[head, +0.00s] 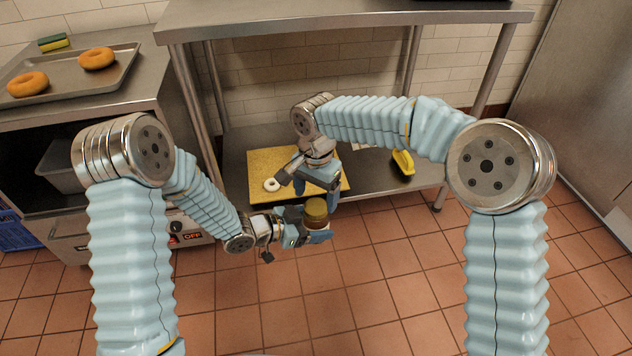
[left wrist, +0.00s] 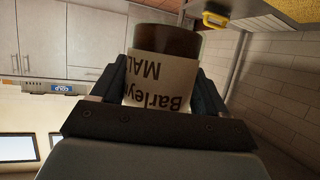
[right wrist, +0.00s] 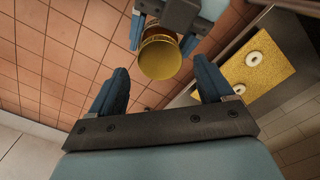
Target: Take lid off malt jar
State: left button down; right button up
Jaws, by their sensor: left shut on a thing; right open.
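The malt jar (left wrist: 165,75) is brown with a pale label reading "Barley… MAL". My left gripper (head: 318,234) is shut around its body and holds it upright in the air, clear of the shelf. The gold lid (head: 316,207) is on top of the jar; it also shows in the right wrist view (right wrist: 160,57) but is hidden in the left wrist view. My right gripper (head: 316,194) is open, just above the lid and pointing down at it. In the right wrist view the lid lies beyond and between its fingertips (right wrist: 162,86), with nothing gripped.
A yellow board (head: 262,160) with a pale ring (head: 271,185) lies on the low steel shelf (head: 375,185) behind the grippers. A yellow-and-black object (head: 403,163) is at the shelf's right. A tray (head: 62,82) with two bagels is at far left. Open tiled floor lies in front.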

aim_at(316, 222)
jog(key=shift+f, duration=1.4)
jog(key=c, duration=1.1)
jog(key=n, duration=0.3)
jog(key=o, duration=1.2)
jog(key=shift+c, duration=0.2)
notch_tip(316, 222, up, 5)
jog(key=shift+f, duration=0.15)
jog(key=shift+c, duration=0.3)
notch_tip(316, 222, up, 3)
jog(key=m, duration=0.2)
jog(key=shift+m, duration=0.4)
notch_tip(316, 222, down, 8)
jog(key=shift+r, duration=0.15)
